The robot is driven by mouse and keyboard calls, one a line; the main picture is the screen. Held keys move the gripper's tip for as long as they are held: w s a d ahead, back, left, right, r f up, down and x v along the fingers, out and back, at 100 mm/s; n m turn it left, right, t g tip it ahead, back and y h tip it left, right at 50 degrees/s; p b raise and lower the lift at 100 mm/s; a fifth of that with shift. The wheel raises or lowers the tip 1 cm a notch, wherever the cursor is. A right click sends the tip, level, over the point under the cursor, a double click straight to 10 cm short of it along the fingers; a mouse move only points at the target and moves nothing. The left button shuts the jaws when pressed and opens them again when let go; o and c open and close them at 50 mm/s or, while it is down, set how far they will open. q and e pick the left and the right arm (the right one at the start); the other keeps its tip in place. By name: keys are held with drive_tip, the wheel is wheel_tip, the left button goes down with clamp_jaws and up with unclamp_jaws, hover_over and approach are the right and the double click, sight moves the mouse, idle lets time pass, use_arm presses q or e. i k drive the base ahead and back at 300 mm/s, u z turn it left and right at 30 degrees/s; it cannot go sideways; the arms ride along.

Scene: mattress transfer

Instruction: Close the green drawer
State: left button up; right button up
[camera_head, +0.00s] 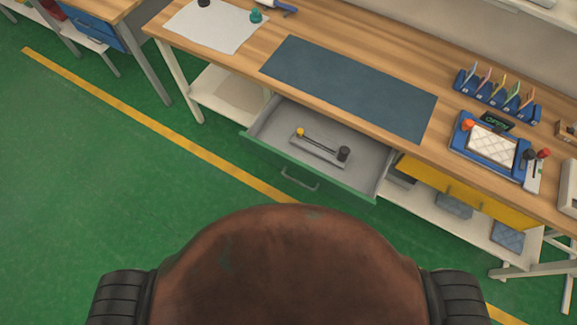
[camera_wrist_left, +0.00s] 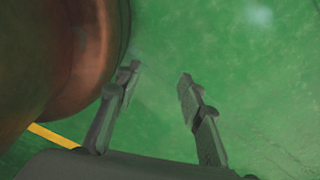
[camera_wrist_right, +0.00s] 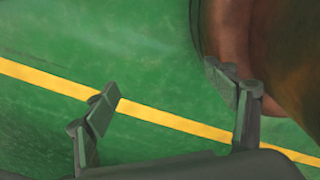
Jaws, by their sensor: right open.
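The green drawer (camera_head: 313,176) is pulled out from under the wooden workbench in the head view. Its front is green with a grey handle (camera_head: 300,179), and its inside is grey. A small tray (camera_head: 318,149) with a yellow-ended rod and a dark knob lies in it. Neither gripper shows in the head view. My left gripper (camera_wrist_left: 159,77) is open and empty over the green floor in the left wrist view. My right gripper (camera_wrist_right: 176,84) is open and empty over the floor and a yellow line in the right wrist view. Both are apart from the drawer.
The workbench (camera_head: 240,62) carries a blue-grey mat (camera_head: 350,85), a white sheet (camera_head: 212,27), a blue tray device (camera_head: 490,147) and a blue rack (camera_head: 498,96). A yellow drawer front (camera_head: 465,192) is right of the green drawer. The floor (camera_head: 90,165) at left is clear.

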sight(358, 185)
drive_tip(key=z, duration=2.15)
drive_tip(key=k, duration=0.85)
drive_tip(key=u, duration=1.15)
